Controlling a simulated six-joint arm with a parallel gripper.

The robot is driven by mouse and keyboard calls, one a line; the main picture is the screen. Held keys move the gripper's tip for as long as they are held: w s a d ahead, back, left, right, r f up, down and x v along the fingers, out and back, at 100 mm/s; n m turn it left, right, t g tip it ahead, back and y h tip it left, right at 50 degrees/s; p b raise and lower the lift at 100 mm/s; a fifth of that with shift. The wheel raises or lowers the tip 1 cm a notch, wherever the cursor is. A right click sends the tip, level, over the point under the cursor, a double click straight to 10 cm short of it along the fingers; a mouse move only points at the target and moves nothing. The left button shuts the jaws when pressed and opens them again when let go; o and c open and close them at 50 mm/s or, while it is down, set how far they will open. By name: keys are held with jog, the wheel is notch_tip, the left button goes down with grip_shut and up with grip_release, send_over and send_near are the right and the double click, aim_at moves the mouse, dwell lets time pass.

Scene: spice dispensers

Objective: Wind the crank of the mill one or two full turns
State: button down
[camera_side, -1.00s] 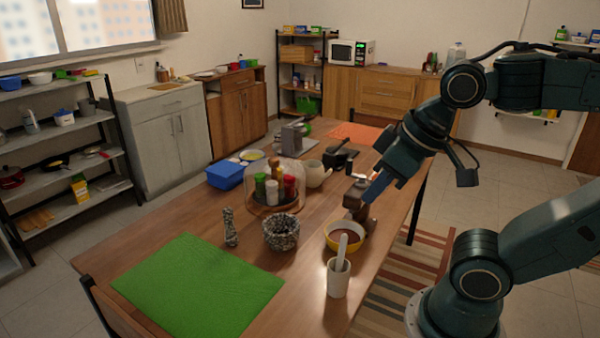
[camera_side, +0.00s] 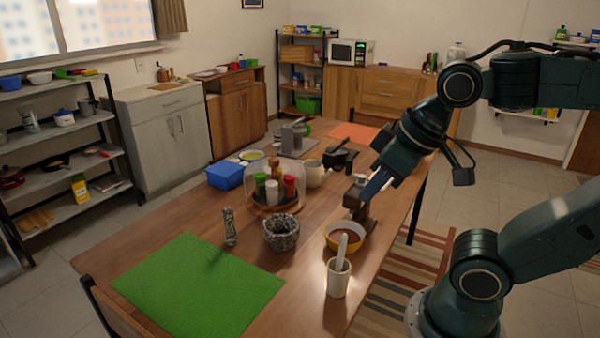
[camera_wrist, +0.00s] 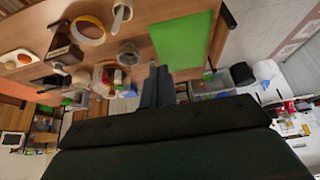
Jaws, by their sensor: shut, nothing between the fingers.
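The mill (camera_side: 355,203) is a dark brown wooden box with a paler top, standing upright near the right edge of the table, just behind a yellow bowl. It also shows at the upper left of the wrist view (camera_wrist: 64,44). Its crank is too small and too covered to make out clearly. My gripper (camera_side: 367,196) is shut and empty, its blue-grey fingers pointing down left at the mill's upper right side in the side view. I cannot tell whether they touch the mill. In the wrist view the fingers (camera_wrist: 157,72) are together, apart from the mill in the picture.
The yellow bowl (camera_side: 358,245) and a white cup with a pestle (camera_side: 338,283) stand in front of the mill. A stone mortar (camera_side: 281,238), a glass-domed spice stand (camera_side: 274,205) and a cream pot (camera_side: 316,177) are to its left. A green mat (camera_side: 198,285) covers the near left.

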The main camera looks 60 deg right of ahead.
jog(key=shift+w+a, duration=0.1)
jog(key=shift+w, duration=0.15)
jog(key=shift+r, duration=0.15)
notch_tip(320, 180, up, 7)
dwell(0.9)
jog(key=shift+f, duration=0.2)
notch_tip(320, 180, down, 7)
jog(key=s, duration=0.1)
jog(key=shift+d, duration=0.25)
dwell(0.4)
